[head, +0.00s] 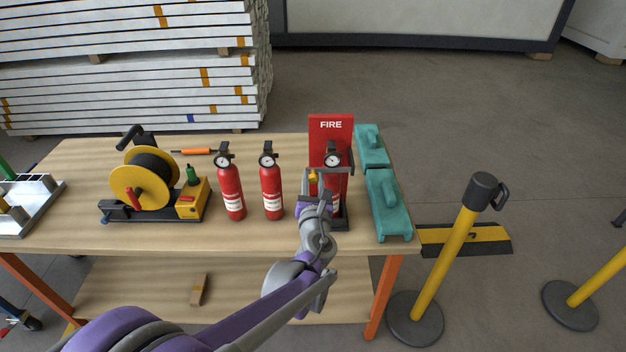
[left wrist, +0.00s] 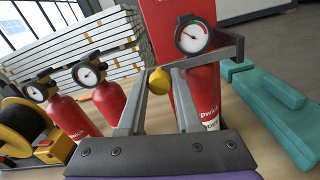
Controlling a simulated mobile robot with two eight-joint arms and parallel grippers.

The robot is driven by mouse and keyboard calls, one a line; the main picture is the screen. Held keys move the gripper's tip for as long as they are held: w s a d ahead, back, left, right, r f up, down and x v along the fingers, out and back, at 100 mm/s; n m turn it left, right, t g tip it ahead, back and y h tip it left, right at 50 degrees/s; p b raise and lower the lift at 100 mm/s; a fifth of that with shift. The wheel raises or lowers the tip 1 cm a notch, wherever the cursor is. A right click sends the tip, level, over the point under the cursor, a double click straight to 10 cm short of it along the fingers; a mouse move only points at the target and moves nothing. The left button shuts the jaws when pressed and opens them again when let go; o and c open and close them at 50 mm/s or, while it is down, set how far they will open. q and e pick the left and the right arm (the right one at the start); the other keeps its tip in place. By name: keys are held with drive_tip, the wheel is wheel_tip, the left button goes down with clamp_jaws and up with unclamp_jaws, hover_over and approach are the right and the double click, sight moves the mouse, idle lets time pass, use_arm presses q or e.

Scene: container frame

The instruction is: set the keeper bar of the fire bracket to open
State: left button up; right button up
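The fire bracket (head: 331,125) has a red back plate marked FIRE and stands on the table right of centre. A red extinguisher with a round gauge stands in it; it also shows in the left wrist view (left wrist: 206,92). The grey keeper bar (left wrist: 225,60) runs across the extinguisher's front, with a yellow knob (left wrist: 159,82) at its left part. My left gripper (head: 314,186) is at the knob. In the left wrist view its two fingers stand either side of the knob with hardly any visible gap; whether they press on it is unclear. My right gripper is not in view.
Two more extinguishers (head: 231,188) (head: 271,187) stand left of the bracket. A yellow hose reel (head: 140,186) is farther left. Teal cases (head: 388,205) lie close on the bracket's right. A yellow post (head: 455,245) stands beyond the table's right end.

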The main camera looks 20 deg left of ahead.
use_arm(q)
clamp_jaws()
idle(1.0)
